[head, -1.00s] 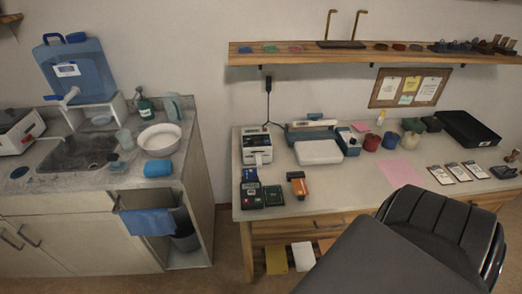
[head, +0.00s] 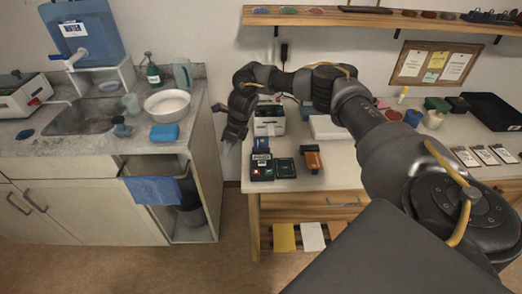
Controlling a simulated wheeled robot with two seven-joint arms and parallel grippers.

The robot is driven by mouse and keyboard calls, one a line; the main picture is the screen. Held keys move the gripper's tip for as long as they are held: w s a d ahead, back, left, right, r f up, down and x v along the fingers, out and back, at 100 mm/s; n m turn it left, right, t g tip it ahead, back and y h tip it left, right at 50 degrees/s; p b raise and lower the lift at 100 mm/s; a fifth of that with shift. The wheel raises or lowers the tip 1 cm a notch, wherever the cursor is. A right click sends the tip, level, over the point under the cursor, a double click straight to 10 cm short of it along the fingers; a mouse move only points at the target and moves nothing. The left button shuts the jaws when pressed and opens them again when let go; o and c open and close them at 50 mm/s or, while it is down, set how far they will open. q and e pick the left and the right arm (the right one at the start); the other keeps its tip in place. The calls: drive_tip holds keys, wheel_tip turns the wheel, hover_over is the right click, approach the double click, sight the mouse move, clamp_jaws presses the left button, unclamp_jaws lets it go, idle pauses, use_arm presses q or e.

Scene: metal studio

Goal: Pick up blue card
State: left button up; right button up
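A small blue card (head: 261,145) stands at the back edge of a dark card reader (head: 262,172) near the left end of the workbench; I cannot tell whether it sits in a slot. My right arm reaches in from the right across the bench. Its gripper (head: 227,148) hangs pointing down, left of the blue card and apart from it, near the bench's left edge. The fingertips are small and seen from the side, so their opening is unclear. My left gripper is not in view.
A dark green box (head: 285,168) and an orange device (head: 312,158) lie right of the reader. A white printer (head: 268,122) stands behind, partly hidden by my arm. The sink counter (head: 100,145) is at left, with a floor gap between it and the bench.

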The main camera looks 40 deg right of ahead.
drive_tip(key=s+d+r+n+g+h, duration=0.1)
drive_tip(key=s+d+r+n+h, duration=0.3)
drive_tip(key=d+r, duration=0.65)
drive_tip(key=y, duration=0.2)
hover_over(261, 142)
drive_tip(key=shift+m, duration=0.3)
wheel_tip(261, 142, down, 7)
drive_tip(key=shift+s+f, duration=0.1)
drive_tip(key=shift+w+f+p, duration=0.2)
drive_tip(key=shift+f+p, duration=0.45)
drive_tip(key=shift+f, duration=1.9)
drive_tip(key=shift+c, duration=0.2)
clamp_jaws()
